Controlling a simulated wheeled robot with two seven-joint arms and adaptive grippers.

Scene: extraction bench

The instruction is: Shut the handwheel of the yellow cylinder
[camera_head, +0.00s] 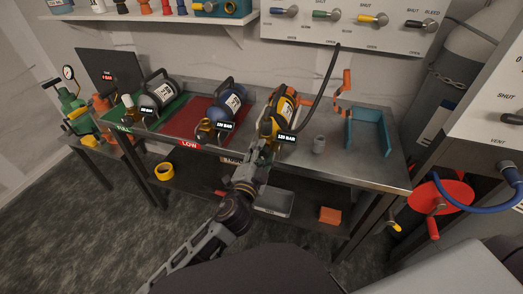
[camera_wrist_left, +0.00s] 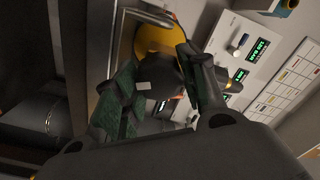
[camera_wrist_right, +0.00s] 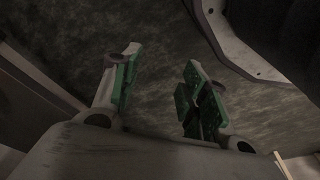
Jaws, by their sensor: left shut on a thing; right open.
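The yellow cylinder (camera_head: 284,104) lies on the steel bench, its valve end facing me, with a small display at that end. My left gripper (camera_head: 262,150) reaches up to this valve end from the front. In the left wrist view, the yellow cylinder (camera_wrist_left: 155,40) is behind the fingers, and my left gripper (camera_wrist_left: 165,95) is closed around a dark part at its valve end, which I take to be the handwheel. The fingers hide most of it. My right gripper (camera_wrist_right: 158,82) is open and empty in the right wrist view, with dark floor behind it.
A blue cylinder (camera_head: 231,100) lies on the red mat and a grey-black one (camera_head: 159,93) on the green mat, to the left.

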